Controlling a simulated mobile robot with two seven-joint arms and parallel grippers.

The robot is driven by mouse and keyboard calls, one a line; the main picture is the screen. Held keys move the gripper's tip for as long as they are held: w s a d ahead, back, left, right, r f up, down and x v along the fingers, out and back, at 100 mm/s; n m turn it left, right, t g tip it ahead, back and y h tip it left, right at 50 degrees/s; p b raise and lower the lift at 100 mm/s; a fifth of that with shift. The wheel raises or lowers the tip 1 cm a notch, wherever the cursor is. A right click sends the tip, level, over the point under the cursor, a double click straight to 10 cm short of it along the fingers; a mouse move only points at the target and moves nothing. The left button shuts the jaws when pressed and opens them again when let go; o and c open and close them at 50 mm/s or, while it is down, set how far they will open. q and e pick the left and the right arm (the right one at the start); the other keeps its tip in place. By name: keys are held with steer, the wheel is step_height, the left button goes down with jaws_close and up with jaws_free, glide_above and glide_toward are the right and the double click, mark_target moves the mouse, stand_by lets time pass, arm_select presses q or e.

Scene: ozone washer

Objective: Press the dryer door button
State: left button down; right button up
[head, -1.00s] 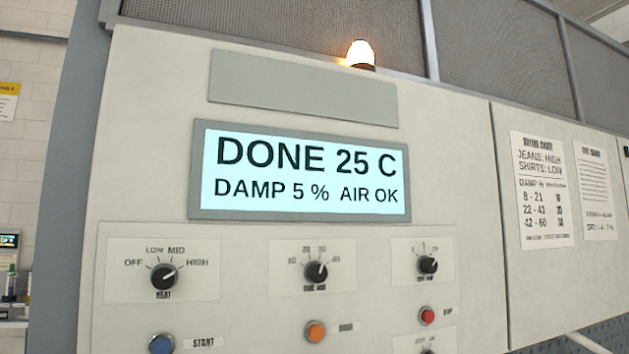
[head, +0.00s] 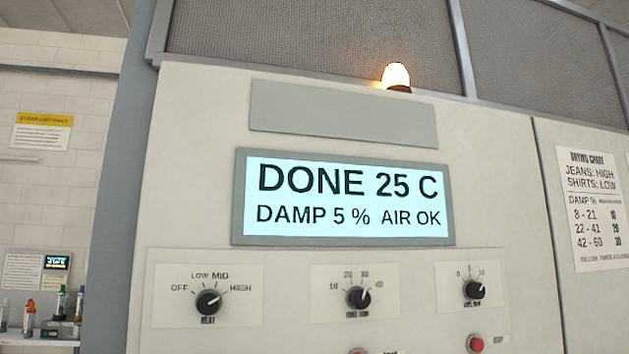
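The dryer panel (head: 200,120) fills the middle of the head view. Its lit display (head: 345,200) reads "DONE 25 C", "DAMP 5 %" and "AIR OK". Below it are a heat knob (head: 208,302), a middle knob (head: 359,297) and a right knob (head: 474,290). A red button (head: 475,343) shows at the bottom edge, its label too blurred to read surely. I cannot pick out a button marked for the door. Neither of my grippers is in view.
An amber lamp (head: 396,76) glows on top of the panel. A drying chart (head: 593,207) is on the panel to the right. At the left, bottles (head: 29,318) and a small screen (head: 57,262) stand by a white wall.

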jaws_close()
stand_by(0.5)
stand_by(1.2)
